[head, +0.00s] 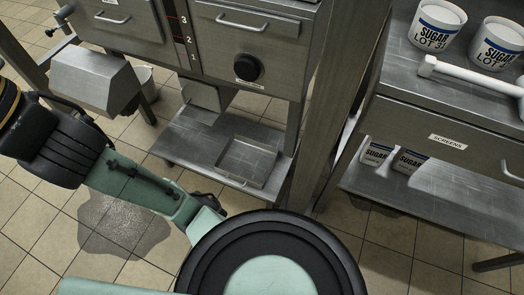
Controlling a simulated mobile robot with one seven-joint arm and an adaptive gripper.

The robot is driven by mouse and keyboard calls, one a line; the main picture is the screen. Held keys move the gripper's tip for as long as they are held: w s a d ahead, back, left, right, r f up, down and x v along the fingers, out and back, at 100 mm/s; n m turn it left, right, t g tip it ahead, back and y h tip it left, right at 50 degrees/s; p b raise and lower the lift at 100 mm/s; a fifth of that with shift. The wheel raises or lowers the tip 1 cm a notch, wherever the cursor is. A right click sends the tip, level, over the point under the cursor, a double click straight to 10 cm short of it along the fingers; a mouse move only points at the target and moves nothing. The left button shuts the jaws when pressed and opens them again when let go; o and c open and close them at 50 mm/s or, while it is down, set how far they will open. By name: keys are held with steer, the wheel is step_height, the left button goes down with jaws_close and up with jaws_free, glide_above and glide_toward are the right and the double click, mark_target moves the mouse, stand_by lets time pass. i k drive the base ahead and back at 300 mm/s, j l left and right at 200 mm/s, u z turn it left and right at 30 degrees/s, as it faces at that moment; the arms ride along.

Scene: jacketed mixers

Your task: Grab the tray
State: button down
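A shallow metal tray (233,178) lies flat on the low steel shelf (190,150) under the mixer cabinet, near the shelf's right end. It looks empty, and its rim shows all round. My arm crosses the left and lower part of the head view, in front of the shelf's left side, and runs out at the left edge. My gripper is not in view, so I cannot see its state or its place relative to the tray. Nothing of mine covers the tray.
A steel post (333,110) stands right of the tray. A bench (425,95) at right bears sugar tubs (437,28) and a white bar-shaped object (470,76); more tubs (408,161) sit below. A wet patch (125,222) lies on the tiled floor (40,235).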

mark_target(246, 159)
steer(key=u, duration=0.7)
steer(key=l+u, duration=0.4)
steer(key=l, duration=0.15)
steer(key=l+u, duration=0.4)
steer(key=l, duration=0.15)
steer(key=l+u, duration=0.15)
steer(key=l, duration=1.1)
steer(key=k, duration=0.05)
